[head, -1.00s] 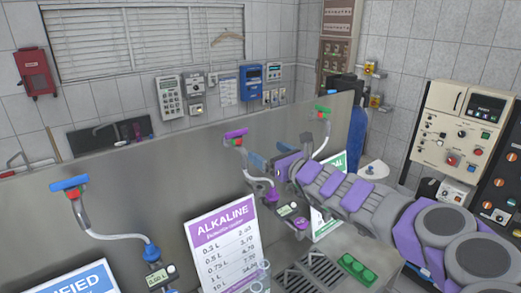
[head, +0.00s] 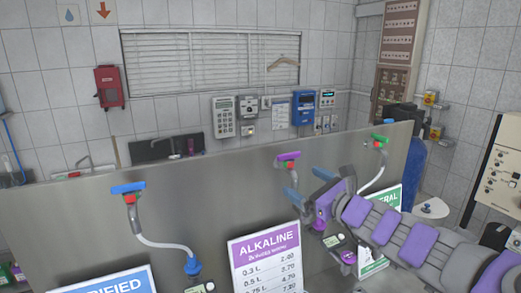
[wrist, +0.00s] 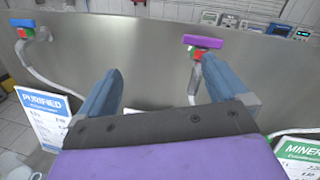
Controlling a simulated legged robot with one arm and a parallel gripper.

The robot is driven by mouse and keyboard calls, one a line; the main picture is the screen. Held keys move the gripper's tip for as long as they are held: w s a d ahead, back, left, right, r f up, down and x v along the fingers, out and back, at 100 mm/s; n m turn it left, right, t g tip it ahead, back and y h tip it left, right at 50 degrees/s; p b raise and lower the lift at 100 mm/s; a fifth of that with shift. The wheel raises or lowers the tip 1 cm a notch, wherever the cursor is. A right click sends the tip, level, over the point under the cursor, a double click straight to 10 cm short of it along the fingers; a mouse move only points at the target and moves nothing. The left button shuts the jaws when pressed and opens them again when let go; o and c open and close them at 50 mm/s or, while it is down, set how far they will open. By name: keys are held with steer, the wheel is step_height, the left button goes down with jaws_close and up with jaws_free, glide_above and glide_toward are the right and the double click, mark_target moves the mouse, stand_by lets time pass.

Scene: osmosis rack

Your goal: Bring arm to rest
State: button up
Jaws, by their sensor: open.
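My gripper (wrist: 172,88) is open in the wrist view, its two blue-grey fingers spread apart with nothing between them. My purple and grey arm reaches in from the lower right. A purple-handled tap (head: 288,157) stands close by the fingers in the head view. The purple-handled tap (wrist: 202,43) also shows in the wrist view, beyond the right finger. I cannot tell whether a finger touches the tap's hose.
The steel panel (head: 225,195) spans the middle. A blue-handled tap (head: 128,190) is at left and a green-handled tap (head: 379,139) at right. An ALKALINE sign (head: 264,262) stands below my gripper. A MINERAL sign (head: 393,196) is partly behind my arm. A control cabinet (head: 497,180) stands at right.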

steer(key=s+a+f+n+g+y+b, duration=0.3)
steer(key=s+a+n+g, duration=0.2)
steer(key=s+a+n, duration=0.6)
steer(key=s+a+f+n+g+h+b, duration=0.1)
steer(key=s+a+f+n+g+b, duration=0.35)
steer(key=s+a+f+n, duration=0.45)
steer(key=s+d+f+n+g+h+b, duration=0.3)
steer(key=s+d+f+h, duration=0.15)
steer(key=s+f, duration=0.55)
steer(key=s+d+f+n+g+h+b, duration=0.2)
steer(key=s+d+f+g+h+b, duration=0.15)
steer(key=s+d+f, duration=0.55)
steer(key=s+d+f+n+h+b, duration=0.1)
steer(key=s+d+f+h, duration=0.2)
steer(key=s+d+f, duration=0.1)
step_height(320, 180, down, 2)
steer(key=shift+s+d+f+n+g+h, duration=0.1)
steer(key=shift+s+d+n+g+h, duration=0.25)
steer(key=shift+d, duration=0.45)
steer(key=shift+w, duration=0.1)
steer(key=shift+c, duration=0.4)
